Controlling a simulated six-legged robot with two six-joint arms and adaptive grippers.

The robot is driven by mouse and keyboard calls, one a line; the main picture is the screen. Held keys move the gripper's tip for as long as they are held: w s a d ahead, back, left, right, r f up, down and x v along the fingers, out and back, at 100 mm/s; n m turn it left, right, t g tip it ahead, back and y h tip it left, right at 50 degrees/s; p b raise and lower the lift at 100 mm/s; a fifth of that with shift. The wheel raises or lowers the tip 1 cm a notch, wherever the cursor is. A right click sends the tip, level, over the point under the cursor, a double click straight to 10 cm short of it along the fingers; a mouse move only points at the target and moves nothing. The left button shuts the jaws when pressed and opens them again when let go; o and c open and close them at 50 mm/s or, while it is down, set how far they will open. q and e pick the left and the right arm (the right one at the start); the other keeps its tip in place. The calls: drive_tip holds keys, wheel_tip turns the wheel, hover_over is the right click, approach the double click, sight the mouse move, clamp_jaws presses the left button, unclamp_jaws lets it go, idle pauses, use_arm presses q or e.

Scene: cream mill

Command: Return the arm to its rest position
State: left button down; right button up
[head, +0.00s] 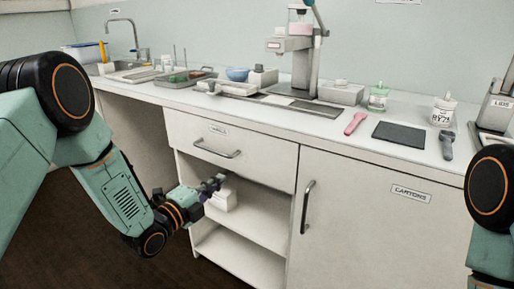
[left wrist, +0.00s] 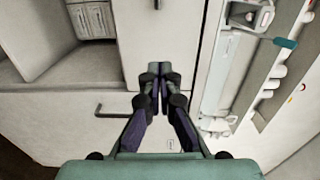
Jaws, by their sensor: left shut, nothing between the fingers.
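My left arm (head: 120,195) comes in from the left of the head view and reaches down in front of the counter. Its left gripper (head: 214,184) is in front of the open shelf below the drawer. In the left wrist view the fingers of the left gripper (left wrist: 153,78) are together at the tips, with nothing between them. Only part of my right arm (head: 490,190) shows at the right edge of the head view. The right gripper is out of view.
A white object (head: 224,198) sits on the shelf (head: 255,222), close behind the left gripper in the picture. A drawer (head: 255,155) is above, a cartons door (head: 365,215) to the right. The counter holds a pink tool (head: 355,123), a dark mat (head: 399,134) and a machine (head: 302,60).

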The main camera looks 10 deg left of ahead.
use_arm(q)
drive_tip(key=s+a+f+n+g+y+p, duration=0.1)
drive_tip(key=s+f+n+g+y, duration=0.55)
drive_tip(key=s+f+n, duration=1.05)
drive_tip(key=s+f+n+g+p, duration=0.1)
drive_tip(key=s+g, duration=0.4)
drive_tip(key=s, duration=0.8)
drive_tip(key=s+f+n+g+p, duration=0.2)
drive_tip(key=s+n+g, duration=0.2)
drive_tip(key=s, duration=0.9)
drive_tip(key=shift+s+f+n+g, duration=0.15)
drive_tip(key=shift+f+n+g, duration=0.25)
drive_tip(key=shift+g, duration=0.15)
drive_tip(key=shift+y, duration=0.25)
